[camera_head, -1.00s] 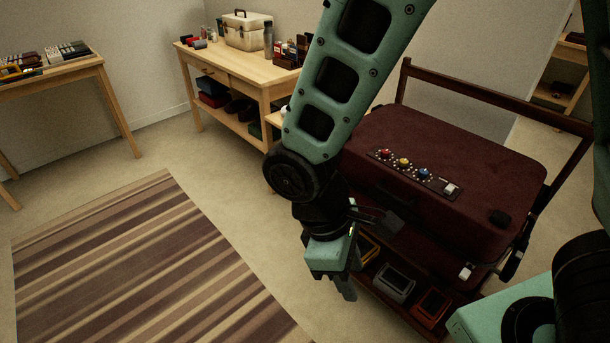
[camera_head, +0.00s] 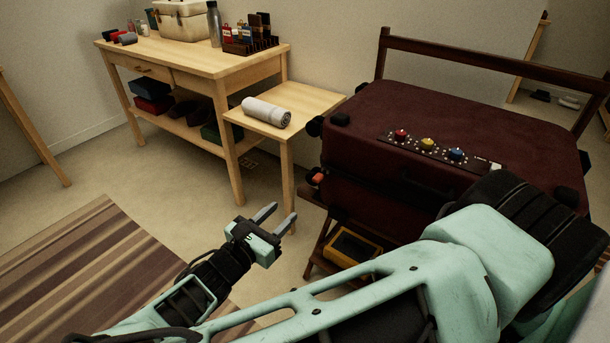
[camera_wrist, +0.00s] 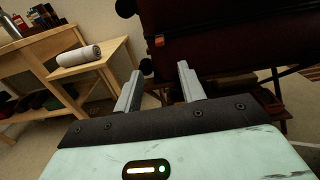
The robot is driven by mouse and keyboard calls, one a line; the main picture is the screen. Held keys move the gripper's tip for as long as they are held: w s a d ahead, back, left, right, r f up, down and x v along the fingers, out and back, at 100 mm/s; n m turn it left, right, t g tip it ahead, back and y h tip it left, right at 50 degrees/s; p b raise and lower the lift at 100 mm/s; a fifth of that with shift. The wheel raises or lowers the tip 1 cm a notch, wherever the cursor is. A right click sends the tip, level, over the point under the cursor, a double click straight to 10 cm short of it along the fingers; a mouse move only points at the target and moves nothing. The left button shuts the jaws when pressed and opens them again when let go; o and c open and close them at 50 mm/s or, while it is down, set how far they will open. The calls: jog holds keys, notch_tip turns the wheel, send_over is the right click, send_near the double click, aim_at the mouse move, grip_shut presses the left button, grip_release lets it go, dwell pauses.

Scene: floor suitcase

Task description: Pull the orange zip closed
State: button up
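The dark red suitcase (camera_head: 400,115) lies closed-looking on a wooden rack at the right in the head view. A small orange piece (camera_head: 317,177), which looks like the zip pull, sits at its left front side. It also shows as an orange piece (camera_wrist: 161,42) on the suitcase in the wrist view. My gripper (camera_head: 280,219) is open and empty, left of and below the suitcase, with its fingers toward the table and suitcase. In the wrist view my gripper (camera_wrist: 162,88) has its fingers apart below the orange piece. My arm hides part of the suitcase front.
A small side table (camera_head: 322,97) with a rolled grey towel (camera_head: 266,113) stands left of the suitcase, beside a longer wooden table (camera_head: 185,55). A yellow-rimmed bin (camera_head: 352,248) is under the suitcase. The floor around the striped rug (camera_head: 60,265) is open.

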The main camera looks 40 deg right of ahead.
aim_at(315, 180)
jog(key=b+x, duration=0.1)
jog(key=x, duration=1.6)
jog(key=shift+w+d+b, duration=0.1)
jog(key=shift+d+b, duration=0.05)
jog(key=shift+b, duration=0.2)
grip_shut()
